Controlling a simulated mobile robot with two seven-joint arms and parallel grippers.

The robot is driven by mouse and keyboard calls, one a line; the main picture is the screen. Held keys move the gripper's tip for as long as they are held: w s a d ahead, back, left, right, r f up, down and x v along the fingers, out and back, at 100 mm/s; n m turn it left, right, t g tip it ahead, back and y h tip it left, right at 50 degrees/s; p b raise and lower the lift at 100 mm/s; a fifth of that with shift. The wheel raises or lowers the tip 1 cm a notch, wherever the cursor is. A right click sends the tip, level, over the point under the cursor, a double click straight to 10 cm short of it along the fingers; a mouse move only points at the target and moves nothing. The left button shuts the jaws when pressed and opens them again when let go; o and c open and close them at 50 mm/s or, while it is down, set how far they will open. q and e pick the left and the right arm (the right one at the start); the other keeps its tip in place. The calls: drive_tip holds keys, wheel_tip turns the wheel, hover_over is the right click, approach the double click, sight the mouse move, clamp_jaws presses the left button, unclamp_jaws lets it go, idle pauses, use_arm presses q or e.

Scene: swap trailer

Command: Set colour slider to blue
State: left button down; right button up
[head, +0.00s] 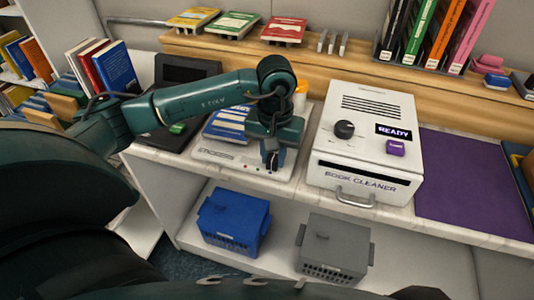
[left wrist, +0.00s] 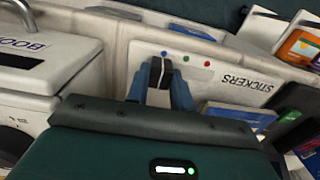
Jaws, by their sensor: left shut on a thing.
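The sticker machine (head: 207,156) sits on the counter left of the book cleaner. Its light panel shows in the left wrist view (left wrist: 225,75), with "STICKERS" and blue (left wrist: 164,54), green (left wrist: 180,62) and red (left wrist: 207,63) dots. The dark slider knob (left wrist: 161,68) with a pale line is between the fingertips of my left gripper (left wrist: 160,80), which is shut on it. The knob is beside the blue dot. In the head view my left gripper (head: 272,158) points down at the machine's front right and hides the knob. My right gripper is not in view.
The white book cleaner (head: 366,145), reading "READY", stands close right of my left gripper. A purple mat (head: 470,185) lies further right. A blue crate (head: 233,218) and a grey crate (head: 335,248) stand on the lower shelf. Books (head: 228,122) lie behind the gripper.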

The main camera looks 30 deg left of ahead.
sight(275, 158)
use_arm(q)
drive_tip(key=c, duration=1.2)
unclamp_jaws()
drive_tip(key=shift+d, duration=0.25)
wheel_tip(275, 158, up, 13)
drive_tip(key=shift+r, duration=0.15)
